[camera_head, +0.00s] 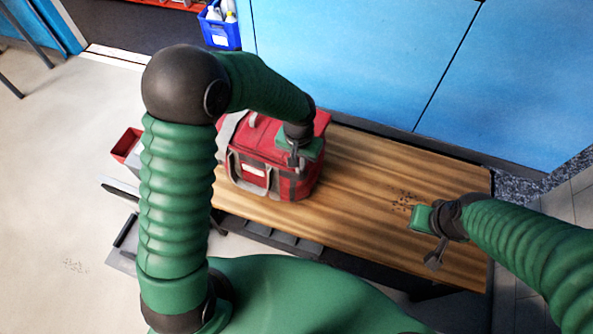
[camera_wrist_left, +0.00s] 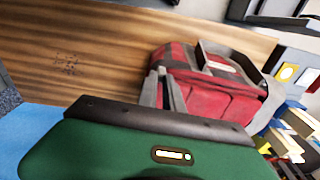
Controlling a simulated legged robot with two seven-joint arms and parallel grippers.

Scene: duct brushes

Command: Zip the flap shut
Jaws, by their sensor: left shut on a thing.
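A red bag (camera_head: 268,182) with grey straps and a pale label stands upright on the wooden bench top. It also shows in the left wrist view (camera_wrist_left: 215,98). Its flap (camera_head: 262,139) lies across the top; how far its zip is closed is too small to tell. My left gripper (camera_head: 293,160) is at the bag's upper front right edge, shut on what seems to be the zip pull, which the fingers hide. Its fingers show against the bag in the left wrist view (camera_wrist_left: 168,92). My right gripper (camera_head: 434,262) hangs over the bench's right front, away from the bag.
The wooden bench top (camera_head: 365,185) is bare right of the bag, apart from a patch of dark specks (camera_head: 405,200). Blue panels (camera_head: 370,60) rise behind it. A blue bin (camera_head: 221,30) with bottles stands at the back. A red tray (camera_head: 126,145) is at left.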

